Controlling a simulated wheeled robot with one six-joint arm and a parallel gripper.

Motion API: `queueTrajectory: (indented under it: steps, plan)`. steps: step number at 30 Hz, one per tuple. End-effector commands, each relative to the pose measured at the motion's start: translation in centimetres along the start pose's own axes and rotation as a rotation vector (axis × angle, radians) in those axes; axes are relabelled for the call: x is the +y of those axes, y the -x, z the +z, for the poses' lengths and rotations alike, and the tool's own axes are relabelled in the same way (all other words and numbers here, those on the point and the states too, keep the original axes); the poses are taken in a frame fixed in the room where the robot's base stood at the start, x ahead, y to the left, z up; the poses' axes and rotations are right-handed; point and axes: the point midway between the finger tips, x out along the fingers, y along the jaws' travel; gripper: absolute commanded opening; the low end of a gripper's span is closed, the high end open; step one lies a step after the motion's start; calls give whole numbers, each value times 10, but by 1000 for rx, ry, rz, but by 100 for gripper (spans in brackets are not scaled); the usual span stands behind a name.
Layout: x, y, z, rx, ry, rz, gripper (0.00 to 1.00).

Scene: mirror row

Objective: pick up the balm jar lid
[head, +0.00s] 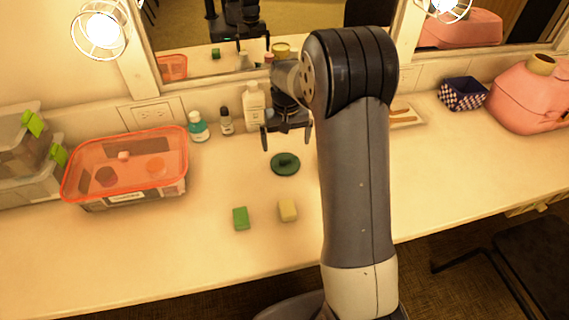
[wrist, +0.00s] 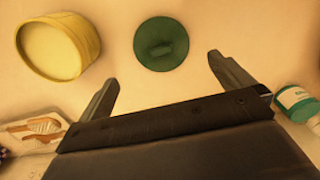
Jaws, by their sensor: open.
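The balm jar lid, a dark green disc with a small raised grip (head: 285,164), lies on the counter, grip side up. In the wrist view the lid (wrist: 161,44) is just beyond my fingertips, roughly centred between them. My gripper (head: 286,140) is open and empty, pointing down at the counter slightly behind the lid. Its two fingers (wrist: 163,72) also show apart in the wrist view. A round yellow jar (wrist: 58,46) stands beside the lid in the wrist view; my arm hides it in the head view.
Green (head: 241,218) and yellow (head: 288,210) blocks lie in front of the lid. Bottles, one teal (head: 198,127) and one white (head: 253,106), stand by the mirror. A red-rimmed clear bin (head: 75,188) is left. A brush tray (head: 407,117), checked box (head: 462,94) and pink case (head: 525,100) are right.

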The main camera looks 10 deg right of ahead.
Motion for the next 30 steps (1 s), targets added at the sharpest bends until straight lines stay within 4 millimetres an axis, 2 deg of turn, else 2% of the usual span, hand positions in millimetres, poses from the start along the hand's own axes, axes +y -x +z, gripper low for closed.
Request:
queueTrajectory:
  steps: [3,8,18,26,30]
  plan:
    - [0,-17,1,-3,1,0,100]
    - [-1,-27,1,-1,1,0,100]
    - [-4,-72,2,-1,1,0,100]
    - [-4,-76,2,1,1,0,100]
    - [-4,-76,2,1,1,0,91]
